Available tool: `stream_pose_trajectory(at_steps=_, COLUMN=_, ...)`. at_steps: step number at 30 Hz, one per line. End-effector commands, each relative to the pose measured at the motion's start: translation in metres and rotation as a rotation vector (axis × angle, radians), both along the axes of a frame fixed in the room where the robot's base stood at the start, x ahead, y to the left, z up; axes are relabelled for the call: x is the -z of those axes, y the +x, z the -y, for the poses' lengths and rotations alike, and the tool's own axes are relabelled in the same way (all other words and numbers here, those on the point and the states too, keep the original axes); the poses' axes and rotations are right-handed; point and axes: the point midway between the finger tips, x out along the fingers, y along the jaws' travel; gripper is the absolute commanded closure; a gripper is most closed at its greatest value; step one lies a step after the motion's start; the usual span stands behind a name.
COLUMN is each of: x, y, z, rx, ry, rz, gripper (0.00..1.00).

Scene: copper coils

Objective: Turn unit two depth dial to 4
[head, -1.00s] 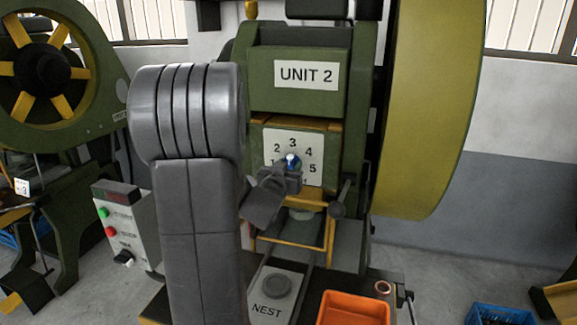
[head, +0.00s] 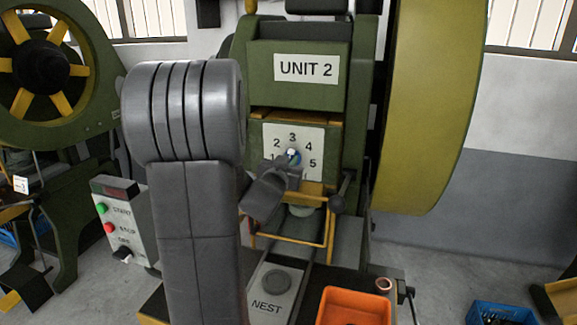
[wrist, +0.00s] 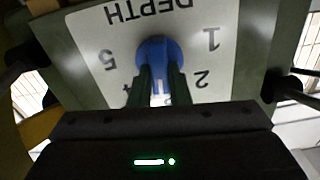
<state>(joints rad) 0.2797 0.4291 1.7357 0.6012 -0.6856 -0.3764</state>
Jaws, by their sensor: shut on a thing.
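The depth dial is a blue knob (head: 295,155) with a white mark, on a white number plate (head: 312,141) under the UNIT 2 sign (head: 306,68). My gripper (head: 290,164) is at the dial from below and covers part of the plate's lower numbers. In the wrist view, where the plate appears upside down, the two fingers of my gripper (wrist: 161,80) are shut on the sides of the blue knob (wrist: 157,50). The white mark shows between the fingers, between 4 and 2, roughly toward 3.
Below are the NEST plate (head: 267,303) and an orange bin (head: 355,305). A control box (head: 124,225) stands to the left, and a large yellow-green wheel (head: 425,110) to the right.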

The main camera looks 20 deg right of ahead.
Motion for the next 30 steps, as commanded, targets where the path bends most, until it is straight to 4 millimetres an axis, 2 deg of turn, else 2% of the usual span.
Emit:
stream_pose_trajectory(at_steps=18, x=0.005, y=-0.0026, z=0.0029, rx=0.001, ry=0.413, rz=0.314, gripper=1.0)
stream_pose_trajectory(at_steps=30, x=0.0039, y=-0.0034, z=0.0042, rx=0.002, ry=0.577, rz=0.436, gripper=1.0)
